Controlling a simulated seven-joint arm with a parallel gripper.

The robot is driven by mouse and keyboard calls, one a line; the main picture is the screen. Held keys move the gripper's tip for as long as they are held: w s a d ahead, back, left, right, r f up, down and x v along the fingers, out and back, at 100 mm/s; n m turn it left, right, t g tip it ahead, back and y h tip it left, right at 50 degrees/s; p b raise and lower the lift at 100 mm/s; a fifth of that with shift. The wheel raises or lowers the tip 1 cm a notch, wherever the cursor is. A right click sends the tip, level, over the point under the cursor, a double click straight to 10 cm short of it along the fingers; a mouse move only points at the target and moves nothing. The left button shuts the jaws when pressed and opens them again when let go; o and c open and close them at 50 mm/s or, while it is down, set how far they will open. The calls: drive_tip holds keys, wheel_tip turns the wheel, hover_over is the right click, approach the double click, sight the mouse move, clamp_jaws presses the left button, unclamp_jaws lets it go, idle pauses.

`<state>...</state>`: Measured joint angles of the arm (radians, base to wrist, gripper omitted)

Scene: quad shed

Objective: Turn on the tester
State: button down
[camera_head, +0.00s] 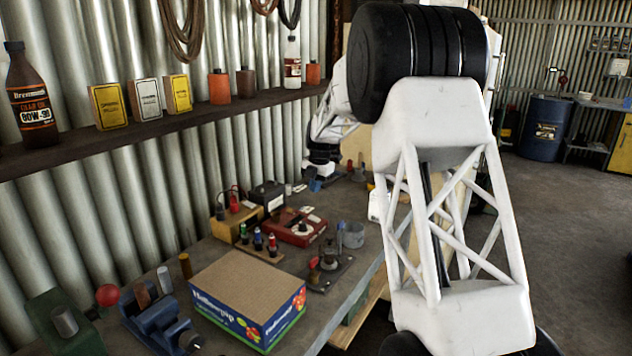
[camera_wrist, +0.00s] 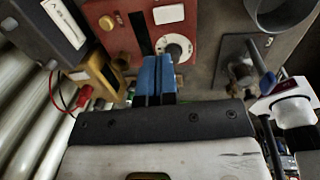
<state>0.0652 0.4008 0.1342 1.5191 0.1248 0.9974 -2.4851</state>
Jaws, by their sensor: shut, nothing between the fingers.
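The tester appears to be the red box with a pale round dial (camera_head: 297,228) on the workbench in the head view. In the wrist view the red tester (camera_wrist: 122,42) fills the top middle. Its dial (camera_wrist: 180,48) has a dark knob at its centre, with a white label above. My gripper's blue fingertips (camera_wrist: 157,60) are shut together and empty, in front of the tester's near part, just left of the dial. I cannot tell whether they touch it. In the head view my gripper (camera_head: 316,184) is small, above the bench behind the tester.
A yellow block (camera_head: 235,222) with a red clip and a dark box (camera_wrist: 50,30) stand beside the tester. A metal cup (camera_head: 352,236) and a plate with a post (camera_head: 328,270) are to its right. A cardboard box (camera_head: 248,290) stands in front. A shelf (camera_head: 200,115) runs along the wall.

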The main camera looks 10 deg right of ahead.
sight(311, 216)
drive_tip(key=f, duration=0.6)
drive_tip(key=w+a+f, duration=0.1)
drive_tip(key=f, duration=0.3)
drive_tip(key=shift+f, duration=0.1)
drive_tip(key=shift+f, duration=0.1)
